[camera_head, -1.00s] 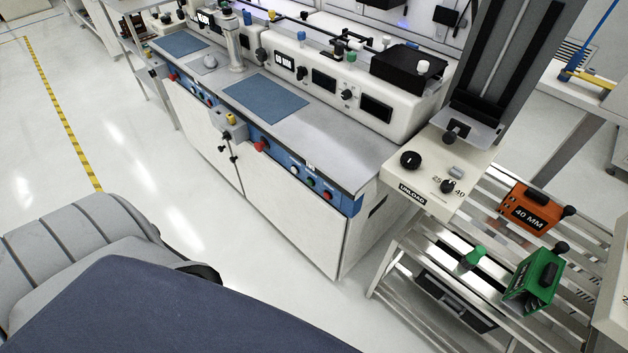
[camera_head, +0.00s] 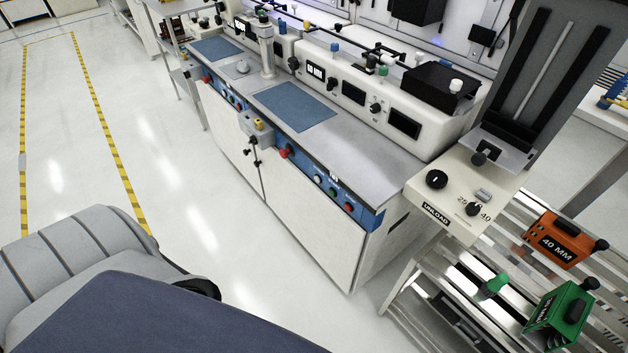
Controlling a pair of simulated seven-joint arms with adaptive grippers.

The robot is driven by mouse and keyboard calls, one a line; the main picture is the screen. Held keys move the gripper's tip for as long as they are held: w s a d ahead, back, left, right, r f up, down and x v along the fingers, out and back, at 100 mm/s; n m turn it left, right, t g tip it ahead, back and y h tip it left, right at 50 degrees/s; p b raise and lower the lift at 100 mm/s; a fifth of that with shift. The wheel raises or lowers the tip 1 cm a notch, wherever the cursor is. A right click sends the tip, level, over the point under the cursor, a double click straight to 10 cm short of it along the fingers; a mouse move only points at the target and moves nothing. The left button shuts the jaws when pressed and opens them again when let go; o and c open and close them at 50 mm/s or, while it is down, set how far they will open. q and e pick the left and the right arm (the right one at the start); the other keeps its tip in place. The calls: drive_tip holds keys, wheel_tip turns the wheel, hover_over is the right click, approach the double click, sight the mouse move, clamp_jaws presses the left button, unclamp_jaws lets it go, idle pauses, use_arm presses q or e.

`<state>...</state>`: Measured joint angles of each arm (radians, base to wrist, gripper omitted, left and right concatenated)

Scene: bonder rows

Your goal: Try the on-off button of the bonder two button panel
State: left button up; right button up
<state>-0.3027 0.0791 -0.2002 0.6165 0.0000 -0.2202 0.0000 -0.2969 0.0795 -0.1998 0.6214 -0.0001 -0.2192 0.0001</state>
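A bonder bench with a white console (camera_head: 365,95) and a grey worktop (camera_head: 350,145) stands in the middle of the view. A blue control strip (camera_head: 365,218) runs along its front edge. Near the strip's right end are a white button (camera_head: 318,180), a green button (camera_head: 332,191) and a red button (camera_head: 349,207). A larger red knob (camera_head: 286,152) sits further left. I cannot tell which of these makes up the two button panel, and no on-off lettering is readable. Neither of my grippers is in view.
A white unload unit (camera_head: 465,200) and a slatted metal rack with an orange 40 MM block (camera_head: 555,240) and a green block (camera_head: 560,310) stand at right. A grey ribbed form (camera_head: 80,255) fills the lower left. Open floor (camera_head: 180,190) lies left of the bench.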

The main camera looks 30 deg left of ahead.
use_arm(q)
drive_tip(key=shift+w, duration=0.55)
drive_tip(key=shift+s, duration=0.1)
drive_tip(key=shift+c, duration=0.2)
